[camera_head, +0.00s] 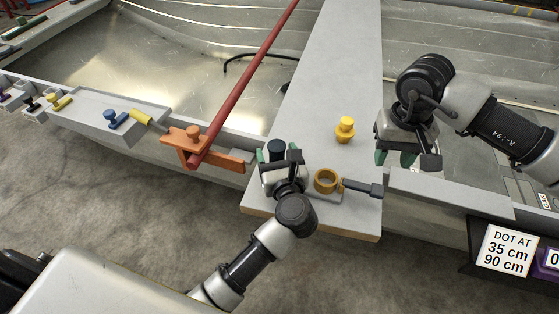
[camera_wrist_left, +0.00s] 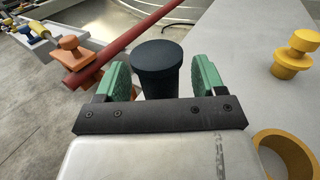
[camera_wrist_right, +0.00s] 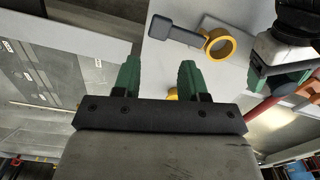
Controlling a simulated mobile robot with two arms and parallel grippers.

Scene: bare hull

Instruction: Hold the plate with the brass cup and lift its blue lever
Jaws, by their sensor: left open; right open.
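The brass cup (camera_head: 326,180) is an open ring on a small grey plate (camera_head: 326,197) on the light grey bench. The blue lever (camera_head: 362,189), slate-blue with a blocky end, extends right from beside the cup; it also shows in the right wrist view (camera_wrist_right: 175,31). My left gripper (camera_head: 279,160) is open, with its green fingers on either side of a dark upright post (camera_wrist_left: 157,70) left of the cup. Whether they touch it, I cannot tell. My right gripper (camera_head: 396,159) is open and empty, above and right of the lever. My left gripper partly hides the plate.
A yellow knob (camera_head: 345,130) stands on the bench behind the cup. An orange bracket (camera_head: 202,147) with a long red bar (camera_head: 247,79) is to the left. Blue and yellow fittings (camera_head: 117,119) line the left ledge. The bench behind the yellow knob is clear.

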